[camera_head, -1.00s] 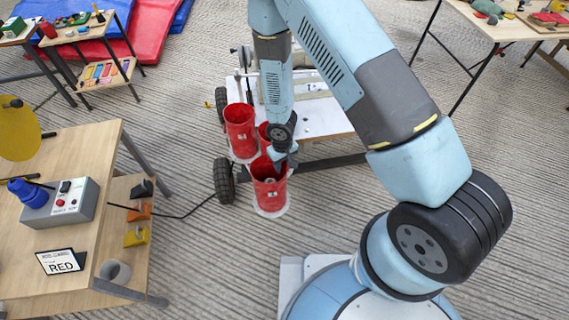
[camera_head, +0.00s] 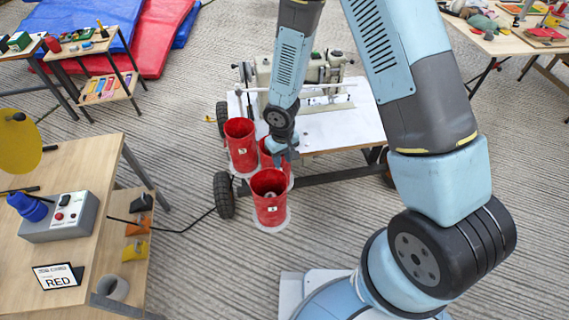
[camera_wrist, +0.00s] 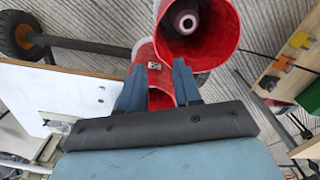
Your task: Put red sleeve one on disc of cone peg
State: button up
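Three red sleeves stand close together by the trolley's left end: a left one (camera_head: 241,150), a front one (camera_head: 269,204) and a middle one (camera_head: 267,159) partly hidden by my arm. They have small white labels; I cannot tell which is sleeve one. The front sleeve stands on a pale disc (camera_head: 285,222) and surrounds a pale, round-topped peg (camera_wrist: 187,22). My gripper (camera_head: 287,156) is just above the middle sleeve, behind the front one. In the wrist view its two fingers (camera_wrist: 158,82) are apart, with the middle sleeve (camera_wrist: 147,55) showing beyond and between them.
The trolley's white top (camera_head: 325,124) carries a machine at its back. A wooden bench (camera_head: 70,165) at left holds a control box (camera_head: 62,217) and a sign reading RED (camera_head: 58,277). The floor in front is clear.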

jog(key=shift+r, duration=0.3)
jog(key=w+d+r+m+t, duration=0.1)
jog(key=w+d+r, duration=0.1)
jog(key=d+r, duration=0.5)
jog(key=w+d+r+m+t, duration=0.1)
jog(key=d+r, duration=0.2)
jog(key=r, duration=0.8)
jog(key=w+d+r+m+t, duration=0.1)
jog(key=w+d+r+m, duration=0.1)
jog(key=d+r, duration=0.5)
jog(key=s+d+r+m+t, duration=0.1)
jog(key=s+d+r, duration=0.4)
jog(key=s+r, duration=0.4)
jog(key=s+d+r+m+t, duration=0.1)
jog(key=s+d+r, duration=0.4)
jog(key=s+r, duration=0.5)
notch_tip(320, 180, up, 3)
jog(key=shift+s+f+m+t, duration=0.1)
jog(key=shift+s+m+t, duration=0.2)
jog(key=shift+m, duration=0.3)
